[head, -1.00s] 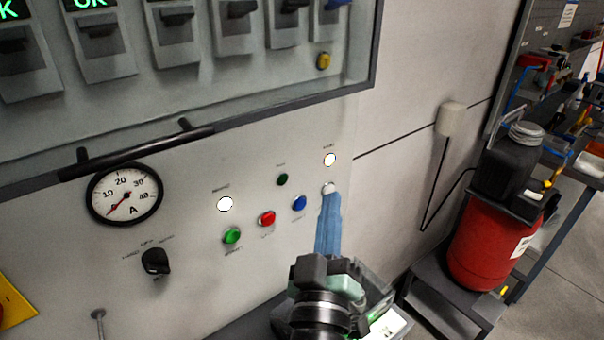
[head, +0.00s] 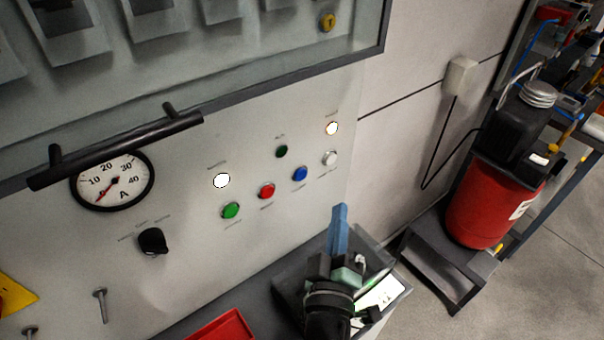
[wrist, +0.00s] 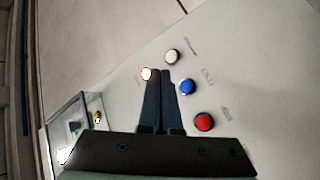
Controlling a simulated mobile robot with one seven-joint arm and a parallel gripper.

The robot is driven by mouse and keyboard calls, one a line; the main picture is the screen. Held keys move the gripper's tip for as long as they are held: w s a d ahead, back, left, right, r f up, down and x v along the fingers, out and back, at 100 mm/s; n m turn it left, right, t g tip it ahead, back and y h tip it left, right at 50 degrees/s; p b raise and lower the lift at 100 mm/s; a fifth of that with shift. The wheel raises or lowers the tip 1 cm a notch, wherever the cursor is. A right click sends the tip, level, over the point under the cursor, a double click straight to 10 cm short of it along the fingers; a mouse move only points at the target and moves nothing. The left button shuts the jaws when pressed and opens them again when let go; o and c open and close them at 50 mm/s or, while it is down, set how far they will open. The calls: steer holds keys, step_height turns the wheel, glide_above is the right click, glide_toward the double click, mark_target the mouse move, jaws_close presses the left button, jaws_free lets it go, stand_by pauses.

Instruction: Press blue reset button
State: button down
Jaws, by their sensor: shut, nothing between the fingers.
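The blue reset button (head: 299,174) is on the light panel, between the red button (head: 266,190) and the white button (head: 330,158). In the wrist view the blue button (wrist: 187,87) lies just right of my fingertips, with the white button (wrist: 172,56) above it and the red button (wrist: 204,121) below. My gripper (head: 340,208) has blue fingers shut with nothing between them. In the head view its tips are below and right of the blue button. The wrist view also shows my gripper (wrist: 160,72), whose tips appear near a lit lamp. I cannot tell the gap to the panel.
A green button (head: 230,211), a dark knob (head: 152,241) and an ammeter (head: 112,181) are on the panel. A black handle bar (head: 120,150) juts out above. A grey ledge with a red tray (head: 222,327) runs below. A red canister (head: 484,205) stands at right.

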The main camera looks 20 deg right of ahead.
steer(key=w+a+b, duration=0.2)
steer(key=w, duration=0.5)
steer(key=shift+w+a, duration=0.15)
steer(key=shift+a, duration=0.15)
stand_by(1.8)
steer(key=shift+w+a+b, duration=0.15)
steer(key=shift+w+b, duration=0.15)
steer(key=shift+w, duration=0.1)
steer(key=shift+w+a+b, duration=0.15)
steer(key=shift+w+b, duration=0.15)
steer(key=shift+w, duration=0.1)
stand_by(0.5)
stand_by(0.3)
steer(key=shift+s+d, duration=0.25)
steer(key=shift+s, duration=0.55)
steer(key=shift+s+d+p, duration=0.3)
steer(key=shift+s, duration=0.5)
steer(key=shift+s+d+p, duration=0.3)
steer(key=shift+s, duration=0.45)
steer(key=shift+s+d+p, duration=0.3)
steer(key=shift+s, duration=0.5)
